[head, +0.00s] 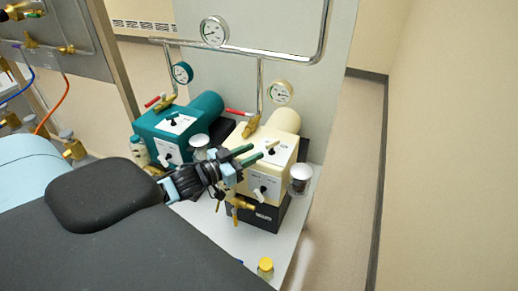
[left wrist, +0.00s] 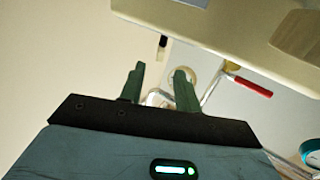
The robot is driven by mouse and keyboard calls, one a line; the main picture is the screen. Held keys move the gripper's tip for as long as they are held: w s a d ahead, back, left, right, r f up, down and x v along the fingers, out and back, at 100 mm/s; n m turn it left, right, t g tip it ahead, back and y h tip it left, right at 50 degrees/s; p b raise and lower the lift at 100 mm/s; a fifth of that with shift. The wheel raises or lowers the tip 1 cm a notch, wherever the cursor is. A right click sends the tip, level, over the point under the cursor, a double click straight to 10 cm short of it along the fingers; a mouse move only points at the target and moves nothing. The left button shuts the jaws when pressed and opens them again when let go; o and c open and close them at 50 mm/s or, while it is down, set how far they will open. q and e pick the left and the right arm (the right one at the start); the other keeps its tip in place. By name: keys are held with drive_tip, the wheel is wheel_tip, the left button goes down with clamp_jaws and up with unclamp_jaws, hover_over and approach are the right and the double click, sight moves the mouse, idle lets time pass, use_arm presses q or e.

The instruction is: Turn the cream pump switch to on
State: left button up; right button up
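The cream pump (head: 284,152) stands on the bench in the head view, with a dark base. A small pale panel on its front carries a switch (head: 260,191); its labels are too small to read. A dark knob shows on its top, partly beside my fingers. My left gripper (head: 246,156) is open and empty, with its green fingers over the pump's upper front edge; I cannot tell whether they touch it. In the left wrist view the two fingers (left wrist: 159,88) stand apart with nothing between them, and the cream housing (left wrist: 235,35) fills the upper right. My right gripper is not in view.
A teal pump (head: 190,118) stands left of the cream one. Pipes and gauges (head: 214,31) rise behind. A red-handled valve (head: 240,112) is behind the cream pump. A yellow-capped bottle (head: 265,267) stands at the bench's front. The floor to the right is clear.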

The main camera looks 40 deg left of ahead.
use_arm(q)
drive_tip(key=shift+s+a, duration=0.2)
drive_tip(key=shift+s, duration=0.4)
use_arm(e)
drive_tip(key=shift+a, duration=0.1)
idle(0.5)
